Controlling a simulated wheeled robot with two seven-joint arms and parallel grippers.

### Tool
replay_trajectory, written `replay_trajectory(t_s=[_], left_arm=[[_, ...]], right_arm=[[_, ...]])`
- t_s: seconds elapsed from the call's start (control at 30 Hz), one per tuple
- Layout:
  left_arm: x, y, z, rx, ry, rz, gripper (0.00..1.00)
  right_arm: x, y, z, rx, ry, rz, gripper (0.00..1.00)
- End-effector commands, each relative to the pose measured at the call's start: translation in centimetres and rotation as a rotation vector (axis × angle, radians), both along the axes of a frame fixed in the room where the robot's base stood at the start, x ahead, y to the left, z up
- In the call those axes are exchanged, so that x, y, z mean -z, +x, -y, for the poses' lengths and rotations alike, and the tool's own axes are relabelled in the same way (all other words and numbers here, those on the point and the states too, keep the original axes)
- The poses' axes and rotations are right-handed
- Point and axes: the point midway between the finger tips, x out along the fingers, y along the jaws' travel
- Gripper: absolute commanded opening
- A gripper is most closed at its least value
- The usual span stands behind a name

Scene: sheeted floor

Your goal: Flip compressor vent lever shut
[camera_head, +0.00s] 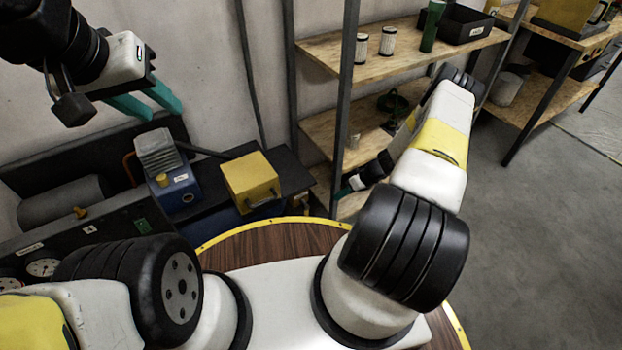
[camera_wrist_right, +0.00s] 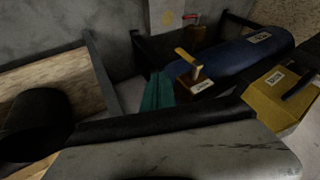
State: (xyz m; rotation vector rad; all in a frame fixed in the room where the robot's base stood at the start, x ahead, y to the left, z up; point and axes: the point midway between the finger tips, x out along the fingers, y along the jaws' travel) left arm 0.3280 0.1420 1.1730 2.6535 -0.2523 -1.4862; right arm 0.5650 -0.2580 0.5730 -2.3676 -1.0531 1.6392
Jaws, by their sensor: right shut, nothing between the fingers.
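In the right wrist view a small yellow lever (camera_wrist_right: 188,60) stands tilted on a brown block (camera_wrist_right: 195,82) with a white label. A dark blue tank (camera_wrist_right: 230,62) with a label lies beside it. I cannot tell for certain that this lever is the compressor vent lever. My right gripper (camera_wrist_right: 157,90) is shut and empty, its teal fingers just left of the brown block; whether they touch it is unclear. In the head view the right gripper (camera_head: 344,190) is low by the shelf post, and the lever is hidden. My left gripper (camera_head: 166,113) is open and empty, at the upper left.
A yellow box (camera_head: 250,178) with a handle sits on the dark bench; it also shows in the right wrist view (camera_wrist_right: 275,98). A blue unit with a grey finned top (camera_head: 175,188) stands left of it. A wooden shelf (camera_head: 400,57) is right; floor beyond is clear.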

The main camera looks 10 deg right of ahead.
Motion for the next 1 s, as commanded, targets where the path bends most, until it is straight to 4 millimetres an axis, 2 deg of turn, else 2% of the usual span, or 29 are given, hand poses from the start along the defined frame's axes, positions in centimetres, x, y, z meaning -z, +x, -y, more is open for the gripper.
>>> replay_trajectory(t_s=[0.17, 0.57, 0.8, 1.0], left_arm=[[0.0, 0.0, 0.0, 0.000, 0.000, 0.000, 0.36], [0.0, 0.0, 0.0, 0.000, 0.000, 0.000, 0.36], [0.0, 0.0, 0.0, 0.000, 0.000, 0.000, 0.36], [0.0, 0.0, 0.0, 0.000, 0.000, 0.000, 0.36]], right_arm=[[1.5, 0.3, -1.2, -0.002, 0.002, -0.002, 0.00], [8.1, 1.9, -5.9, -0.005, 0.000, -0.001, 0.00], [7.9, 0.8, -8.8, 0.000, 0.001, -0.001, 0.00], [7.9, 0.6, -9.4, 0.000, 0.000, -0.001, 0.00]])
